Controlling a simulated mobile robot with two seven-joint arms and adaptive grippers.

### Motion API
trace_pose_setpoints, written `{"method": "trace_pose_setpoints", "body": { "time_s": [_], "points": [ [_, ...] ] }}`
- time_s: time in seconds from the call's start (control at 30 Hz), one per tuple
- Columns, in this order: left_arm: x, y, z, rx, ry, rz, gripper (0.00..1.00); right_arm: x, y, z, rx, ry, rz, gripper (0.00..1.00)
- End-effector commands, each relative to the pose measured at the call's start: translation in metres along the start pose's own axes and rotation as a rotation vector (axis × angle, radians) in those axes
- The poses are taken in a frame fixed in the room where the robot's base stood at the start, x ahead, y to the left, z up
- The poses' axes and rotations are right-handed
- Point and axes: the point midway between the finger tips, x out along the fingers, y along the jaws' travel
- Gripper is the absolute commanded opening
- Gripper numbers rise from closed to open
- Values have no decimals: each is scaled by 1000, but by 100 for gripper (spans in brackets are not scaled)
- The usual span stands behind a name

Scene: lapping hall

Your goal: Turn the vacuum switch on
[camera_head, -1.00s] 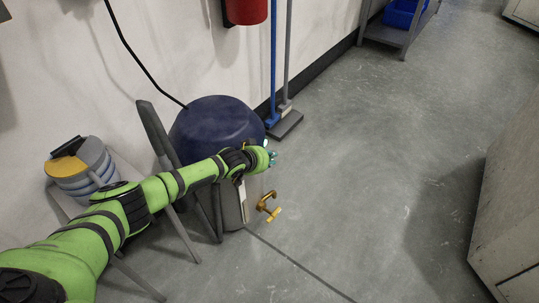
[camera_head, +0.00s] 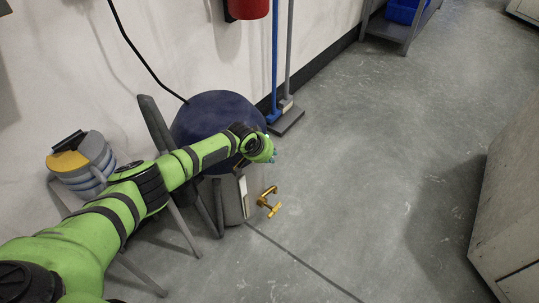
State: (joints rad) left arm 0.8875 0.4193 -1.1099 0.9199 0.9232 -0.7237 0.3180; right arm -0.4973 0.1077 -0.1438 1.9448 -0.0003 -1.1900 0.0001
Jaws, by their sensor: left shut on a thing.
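The vacuum is a grey drum (camera_head: 232,200) with a dark blue domed top (camera_head: 212,112), standing by the wall. My green left arm reaches across it from the left. My left gripper (camera_head: 272,156) is at the upper front right side of the drum, just below the blue top. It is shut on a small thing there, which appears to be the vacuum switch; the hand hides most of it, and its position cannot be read. My right gripper is not in view.
A folding chair or frame with stacked grey and yellow containers (camera_head: 82,162) stands left. Brooms (camera_head: 287,121) lean on the wall behind. A grey cabinet (camera_head: 508,225) stands right. The floor between is clear.

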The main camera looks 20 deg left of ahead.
Motion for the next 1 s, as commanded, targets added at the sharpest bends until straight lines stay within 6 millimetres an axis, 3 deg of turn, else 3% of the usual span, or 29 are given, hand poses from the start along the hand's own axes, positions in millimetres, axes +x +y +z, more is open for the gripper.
{"method": "trace_pose_setpoints", "body": {
  "time_s": [0.07,0.1,0.17,0.63,1.0],
  "points": [
    [-1,-1,-4,0,8,-1,0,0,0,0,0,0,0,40],
    [-1,-1,-4,0,9,-1,22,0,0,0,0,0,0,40],
    [-1,-1,-4,0,9,-1,42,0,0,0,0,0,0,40],
    [-5,-1,-1,1,3,1,42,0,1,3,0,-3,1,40],
    [-52,-1,0,2,5,0,42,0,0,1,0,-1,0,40]
  ]
}}
